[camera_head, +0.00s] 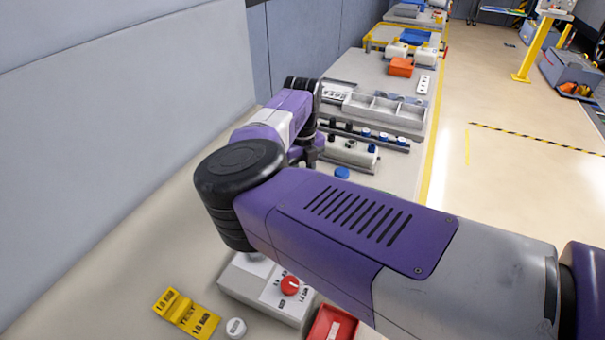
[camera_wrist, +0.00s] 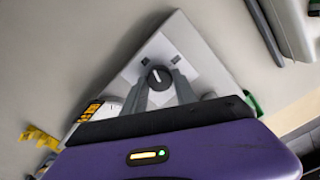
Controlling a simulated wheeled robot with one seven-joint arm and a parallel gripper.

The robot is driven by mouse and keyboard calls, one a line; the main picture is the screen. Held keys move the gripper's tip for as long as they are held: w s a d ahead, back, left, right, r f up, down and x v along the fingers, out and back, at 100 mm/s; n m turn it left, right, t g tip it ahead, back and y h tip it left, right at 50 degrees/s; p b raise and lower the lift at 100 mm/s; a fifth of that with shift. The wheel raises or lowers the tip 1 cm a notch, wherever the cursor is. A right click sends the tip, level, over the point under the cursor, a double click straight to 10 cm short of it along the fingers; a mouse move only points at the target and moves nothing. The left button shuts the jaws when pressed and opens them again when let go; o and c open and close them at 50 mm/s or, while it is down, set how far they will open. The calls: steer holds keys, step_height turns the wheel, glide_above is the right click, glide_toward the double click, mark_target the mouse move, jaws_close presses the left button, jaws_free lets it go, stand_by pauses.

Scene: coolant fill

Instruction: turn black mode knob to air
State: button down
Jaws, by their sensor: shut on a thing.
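The black mode knob (camera_wrist: 159,78) is round with a white pointer line and sits on a pale panel (camera_wrist: 187,42) in the wrist view. The line stands nearly upright in the picture. Small dark label marks lie to the upper left and upper right of the knob, too small to read. My gripper (camera_wrist: 160,82) is shut on the knob, one grey finger on each side. The fingers cover part of the panel below the knob. In the head view my arm covers much of the bench, and I cannot make out the knob or the fingertips there.
In the head view a grey box with a red knob (camera_head: 290,285) stands on the bench, with a yellow tag (camera_head: 187,314), a white cap (camera_head: 236,327) and a red tray (camera_head: 333,322) nearby. A divided grey tray (camera_head: 373,112) stands farther back. A wall rises at left.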

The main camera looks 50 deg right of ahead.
steer(key=shift+w+r+n+p, duration=0.15)
steer(key=shift+n+p, duration=0.6)
steer(key=shift+n, duration=1.25)
steer(key=c, duration=1)
jaws_free()
steer(key=shift+o, duration=0.2)
steer(key=shift+r+b, duration=0.8)
steer(key=shift+r, duration=3.05)
